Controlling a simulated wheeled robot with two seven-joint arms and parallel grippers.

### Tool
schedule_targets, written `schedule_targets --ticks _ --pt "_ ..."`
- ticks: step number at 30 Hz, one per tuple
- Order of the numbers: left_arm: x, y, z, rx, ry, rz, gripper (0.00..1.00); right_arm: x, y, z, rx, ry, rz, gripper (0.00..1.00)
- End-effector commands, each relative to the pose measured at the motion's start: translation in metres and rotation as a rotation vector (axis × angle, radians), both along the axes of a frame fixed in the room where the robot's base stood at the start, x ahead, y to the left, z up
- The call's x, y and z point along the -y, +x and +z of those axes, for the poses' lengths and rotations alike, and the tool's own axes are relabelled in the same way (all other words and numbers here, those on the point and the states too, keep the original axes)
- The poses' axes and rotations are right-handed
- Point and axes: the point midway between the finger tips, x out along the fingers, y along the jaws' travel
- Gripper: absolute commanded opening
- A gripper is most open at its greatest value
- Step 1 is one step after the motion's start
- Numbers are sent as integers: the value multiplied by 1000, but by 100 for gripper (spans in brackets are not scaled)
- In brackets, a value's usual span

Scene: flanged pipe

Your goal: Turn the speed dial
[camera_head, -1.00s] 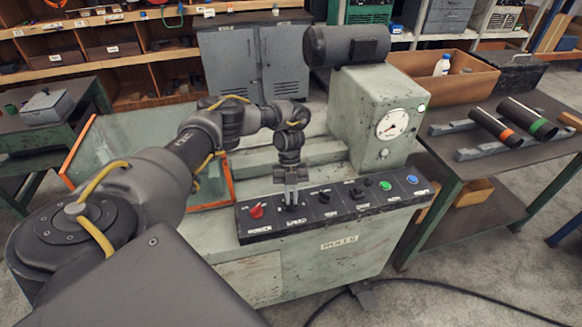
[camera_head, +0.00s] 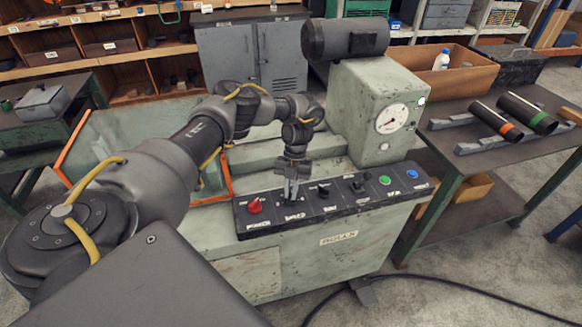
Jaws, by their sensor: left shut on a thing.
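The black control panel (camera_head: 338,208) runs along the front top edge of the pale green machine. My left gripper (camera_head: 291,199) points down at the panel and is shut on the speed dial, which sits right of the red power knob (camera_head: 254,206). The fingers mostly hide the speed dial, so its pointer setting cannot be read. The "SPEED" label shows just below the fingertips. My right gripper is not in view.
Right of the speed dial are further black knobs (camera_head: 323,190), a green button (camera_head: 385,180) and a blue button (camera_head: 412,174). A round gauge (camera_head: 391,118) faces front. An orange-framed clear guard (camera_head: 140,150) stands left. A bench (camera_head: 500,150) holds pipes.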

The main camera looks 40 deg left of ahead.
Motion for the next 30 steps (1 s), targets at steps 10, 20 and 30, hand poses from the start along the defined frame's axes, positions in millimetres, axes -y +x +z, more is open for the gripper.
schedule_targets --ticks 10,20,30 --pt "0 -1 -1 -2 -1 1 33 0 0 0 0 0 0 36" --pt "0 1 2 0 0 1 33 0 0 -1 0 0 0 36" --pt "-10 22 55 3 3 -1 33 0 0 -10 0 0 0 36"
